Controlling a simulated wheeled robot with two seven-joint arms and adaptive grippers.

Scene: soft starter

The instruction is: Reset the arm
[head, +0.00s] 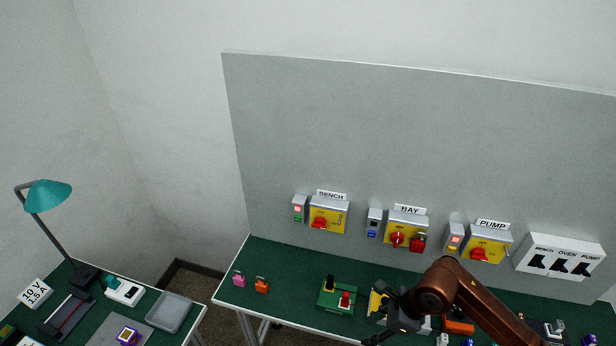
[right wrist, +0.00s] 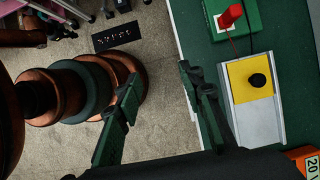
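My right arm comes in from the lower right in the head view, with a copper-brown link. Its dark right gripper (head: 388,332) hangs over the front part of the green bench (head: 290,262). In the right wrist view the two fingers of the right gripper (right wrist: 160,105) stand wide apart with only floor between them, so it is open and empty. One finger overlaps the bench edge, beside a grey-and-yellow device with a black knob (right wrist: 257,81). My left gripper is not in view.
A green block with a red lever (head: 345,300) and two padlocks (head: 261,285) lie left of the gripper. Yellow switch boxes labelled BENCH (head: 328,219), BAY (head: 407,228) and PUMP (head: 488,247) are on the grey panel (head: 400,130). A side table holds a tray (head: 169,312) and lamp (head: 48,194).

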